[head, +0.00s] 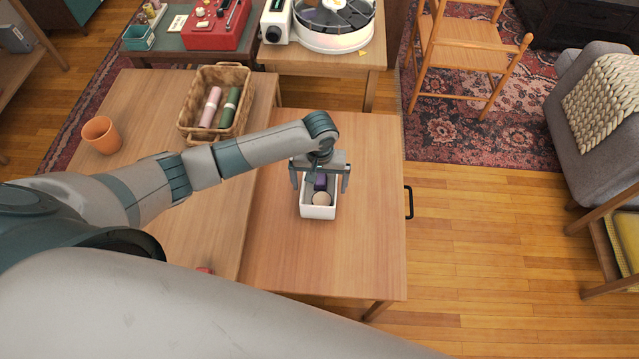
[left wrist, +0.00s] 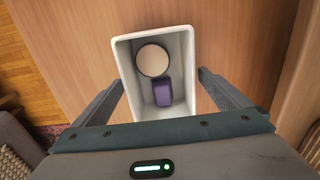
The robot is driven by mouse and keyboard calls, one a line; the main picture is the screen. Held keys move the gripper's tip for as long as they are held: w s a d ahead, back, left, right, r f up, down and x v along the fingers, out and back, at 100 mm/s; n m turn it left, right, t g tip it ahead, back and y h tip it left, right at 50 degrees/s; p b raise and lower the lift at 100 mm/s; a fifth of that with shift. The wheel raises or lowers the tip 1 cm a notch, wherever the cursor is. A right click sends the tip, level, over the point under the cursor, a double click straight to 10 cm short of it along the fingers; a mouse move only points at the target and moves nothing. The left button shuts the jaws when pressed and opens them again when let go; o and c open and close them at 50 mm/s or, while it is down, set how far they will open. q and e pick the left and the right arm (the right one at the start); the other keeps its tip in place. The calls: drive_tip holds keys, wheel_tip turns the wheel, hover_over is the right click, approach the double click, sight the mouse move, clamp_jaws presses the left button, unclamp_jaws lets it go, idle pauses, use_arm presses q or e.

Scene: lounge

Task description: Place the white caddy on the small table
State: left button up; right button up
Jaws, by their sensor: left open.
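The white caddy (head: 318,211) stands upright on a wooden table (head: 370,255) with a dark handle on its right side. It holds a round beige item (head: 322,199) and a purple item (head: 320,182). My left gripper (head: 319,180) is over the caddy's far part, fingers apart. In the left wrist view the caddy (left wrist: 120,45) lies between the two open fingers (left wrist: 163,88), one outside each long wall, with visible gaps. I cannot tell the fingers' exact height against the rim. My right gripper is not in view.
Left on the adjoining tabletop are a wicker basket (head: 243,112) with two rolls and an orange pot (head: 102,135). Behind are a table with a red box (head: 215,25) and one with a round white device (head: 335,28). A wooden chair (head: 468,45) and grey armchair (head: 600,125) stand right.

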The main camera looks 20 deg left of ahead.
use_arm(q)
wheel_tip(320, 180, up, 12)
drive_tip(key=shift+b, duration=0.35)
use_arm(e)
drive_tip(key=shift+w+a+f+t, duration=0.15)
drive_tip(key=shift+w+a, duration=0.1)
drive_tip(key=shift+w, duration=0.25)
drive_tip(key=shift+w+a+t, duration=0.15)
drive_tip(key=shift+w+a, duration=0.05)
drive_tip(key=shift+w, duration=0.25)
use_arm(q)
drive_tip(key=shift+f, duration=0.15)
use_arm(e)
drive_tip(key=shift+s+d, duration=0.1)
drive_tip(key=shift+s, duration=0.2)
